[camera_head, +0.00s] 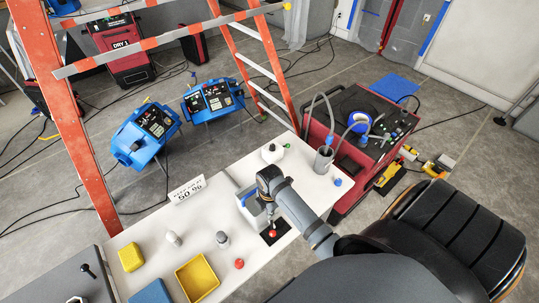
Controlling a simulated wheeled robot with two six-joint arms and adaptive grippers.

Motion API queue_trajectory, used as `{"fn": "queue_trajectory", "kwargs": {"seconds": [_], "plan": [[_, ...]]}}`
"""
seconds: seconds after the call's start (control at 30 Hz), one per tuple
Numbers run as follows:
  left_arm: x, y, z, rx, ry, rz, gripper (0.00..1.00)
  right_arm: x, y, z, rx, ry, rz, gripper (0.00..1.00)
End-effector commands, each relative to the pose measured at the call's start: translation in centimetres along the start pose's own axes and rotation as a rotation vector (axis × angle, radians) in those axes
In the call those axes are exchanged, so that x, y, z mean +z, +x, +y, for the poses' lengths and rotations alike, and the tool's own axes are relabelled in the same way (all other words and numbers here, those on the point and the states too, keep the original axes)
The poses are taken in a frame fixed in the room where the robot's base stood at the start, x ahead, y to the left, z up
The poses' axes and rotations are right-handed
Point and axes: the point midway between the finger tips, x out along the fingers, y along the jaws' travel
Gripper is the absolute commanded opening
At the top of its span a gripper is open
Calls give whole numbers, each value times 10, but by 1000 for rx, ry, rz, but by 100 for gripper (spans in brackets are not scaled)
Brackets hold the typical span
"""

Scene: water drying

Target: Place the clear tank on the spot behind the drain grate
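A pale, see-through box (248,204), which looks like the clear tank, stands on the white table. It is partly hidden behind my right gripper (269,218). The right arm reaches in from the lower right, and its gripper points down at the tank's right side. I cannot tell whether its fingers touch the tank or how far apart they are. A dark square patch (284,229), possibly the drain grate, lies just right of and below the gripper, with a small red ball (272,233) at it. My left gripper is not in view.
The white table (150,222) also holds a sign (187,190), a white jug (272,152), a grey cup (323,160), a yellow tray (197,278), a yellow block (131,257) and small bottles. An orange ladder (70,120) stands behind, and a red machine (365,135) at right.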

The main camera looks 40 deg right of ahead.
Motion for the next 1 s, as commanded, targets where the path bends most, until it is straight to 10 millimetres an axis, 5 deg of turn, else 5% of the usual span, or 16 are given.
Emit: {"fn": "queue_trajectory", "kwargs": {"seconds": [0.43,0.63,1.0], "plan": [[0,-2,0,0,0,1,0,0,8,3,10,-1,-2,0],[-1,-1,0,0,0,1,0,0,10,0,3,-1,-2,27],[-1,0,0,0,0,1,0,0,5,1,6,-1,-2,28]]}}
